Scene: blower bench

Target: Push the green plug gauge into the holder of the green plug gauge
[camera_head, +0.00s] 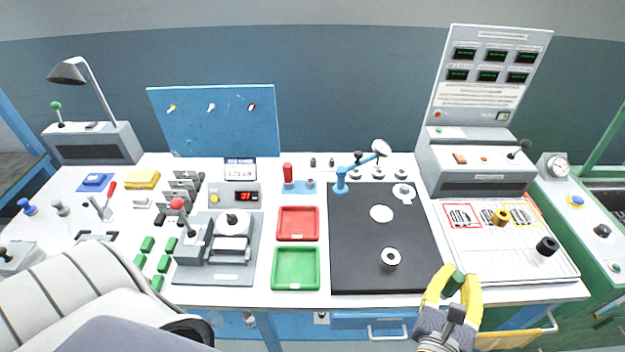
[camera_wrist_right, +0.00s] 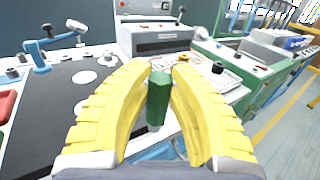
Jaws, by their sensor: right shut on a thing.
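The green plug gauge (camera_head: 453,285) is a dark green cylinder between the yellow fingers of my right gripper (camera_head: 459,274), at the front edge of the bench. In the right wrist view the gauge (camera_wrist_right: 158,100) stands nearly upright, slightly tilted, between the fingers of the right gripper (camera_wrist_right: 162,66). The right gripper is shut on it. I cannot tell for certain which item is the gauge's holder. A small blue stand (camera_head: 299,187) with a red cylinder (camera_head: 287,172) is at the middle back of the bench. My left gripper is not in view.
A black mat (camera_head: 350,265) with pale discs lies left of the right gripper. Red (camera_head: 298,209) and green (camera_head: 296,248) trays lie beside it. A white board (camera_head: 490,262) with a gold knob (camera_head: 500,217) and a black knob (camera_head: 546,246) is on the right. A blue lamp-like arm (camera_head: 342,183) rises behind the mat.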

